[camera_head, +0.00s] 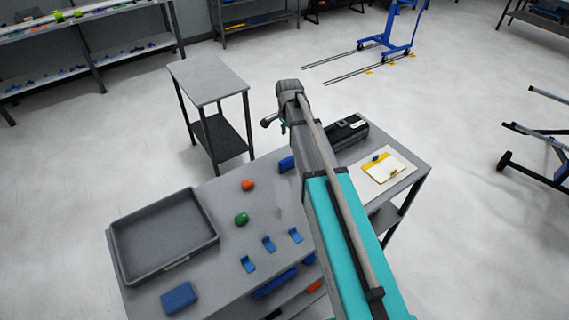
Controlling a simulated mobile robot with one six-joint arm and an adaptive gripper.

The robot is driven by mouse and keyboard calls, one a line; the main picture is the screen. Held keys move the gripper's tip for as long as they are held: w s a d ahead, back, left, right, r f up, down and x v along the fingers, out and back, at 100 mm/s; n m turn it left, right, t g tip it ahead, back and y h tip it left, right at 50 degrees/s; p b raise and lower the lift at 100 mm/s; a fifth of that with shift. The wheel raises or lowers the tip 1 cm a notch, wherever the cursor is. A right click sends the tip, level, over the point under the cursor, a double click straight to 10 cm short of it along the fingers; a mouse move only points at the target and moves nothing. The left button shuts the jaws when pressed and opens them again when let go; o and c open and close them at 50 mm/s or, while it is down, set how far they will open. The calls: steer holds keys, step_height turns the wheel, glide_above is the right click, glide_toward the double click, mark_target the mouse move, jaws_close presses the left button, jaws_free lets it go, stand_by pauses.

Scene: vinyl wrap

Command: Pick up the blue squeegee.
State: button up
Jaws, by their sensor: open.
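Several blue things lie on the grey workbench (215,265), and I cannot tell for sure which is the squeegee. A flat blue rectangular piece (179,298) lies at the front left, below the tray, and could be the blue squeegee. Three small bent blue pieces lie in a slanting row: one at left (248,263), one in the middle (268,244) and one at right (295,235). My gripper (268,122) shows small beyond the bench's back edge, open, apart from all these pieces.
An empty grey tray (206,241) fills the bench's left. An orange piece (248,185) and a green piece (242,218) lie mid-bench. A black case (350,130) and a white-yellow pad (384,172) are at right. A small side table (208,80) stands behind.

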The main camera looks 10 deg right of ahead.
mark_target(287, 159)
step_height(287, 159, down, 8)
steer(key=b, duration=0.8)
steer(key=shift+s+a+f, duration=0.1)
steer(key=shift+f, duration=0.15)
steer(key=shift+f+b, duration=0.1)
steer(key=shift+b, duration=0.2)
steer(key=f+b, duration=0.3)
steer(key=shift+s+a+f+b, duration=0.2)
steer(key=shift+s+f+b, duration=0.05)
steer(key=shift+f+b, duration=0.85)
jaws_close()
stand_by(0.5)
